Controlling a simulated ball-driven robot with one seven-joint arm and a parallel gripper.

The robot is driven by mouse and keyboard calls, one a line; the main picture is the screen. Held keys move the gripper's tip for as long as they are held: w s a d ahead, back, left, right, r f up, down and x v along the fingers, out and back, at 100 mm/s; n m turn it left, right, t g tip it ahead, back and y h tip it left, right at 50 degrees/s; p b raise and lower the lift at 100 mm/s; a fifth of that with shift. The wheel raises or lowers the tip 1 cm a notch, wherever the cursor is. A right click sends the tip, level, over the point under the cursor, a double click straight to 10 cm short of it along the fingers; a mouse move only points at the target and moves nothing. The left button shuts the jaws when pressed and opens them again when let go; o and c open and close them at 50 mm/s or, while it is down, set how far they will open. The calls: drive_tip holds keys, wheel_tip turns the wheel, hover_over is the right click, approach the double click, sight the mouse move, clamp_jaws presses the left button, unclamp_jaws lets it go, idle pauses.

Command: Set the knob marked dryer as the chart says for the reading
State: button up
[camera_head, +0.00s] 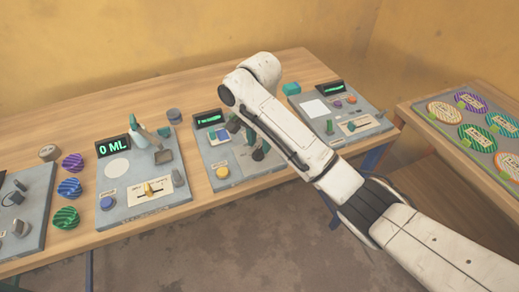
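No knob label is readable at this size, so I cannot tell which knob is marked dryer. I cannot make out a readable chart or the reading it goes with. A panel with a "0 ML" display (113,147) stands left of centre. My arm comes in from the lower right and bends down over the middle panel (225,180), hiding part of it. Dark parts there seem to be my gripper (257,153), mostly behind my arm; its fingers are not clear. The right panel (315,107) has a small lit display, a white square and several small controls.
A partly cut-off panel (35,205) with grey knobs is at far left. Striped purple (72,163), blue (69,187) and green (65,217) round pieces lie beside it. A side table at right holds several striped discs (479,137). The wooden table's back strip is mostly clear.

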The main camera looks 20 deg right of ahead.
drive_tip(key=shift+f, duration=0.8)
clamp_jaws()
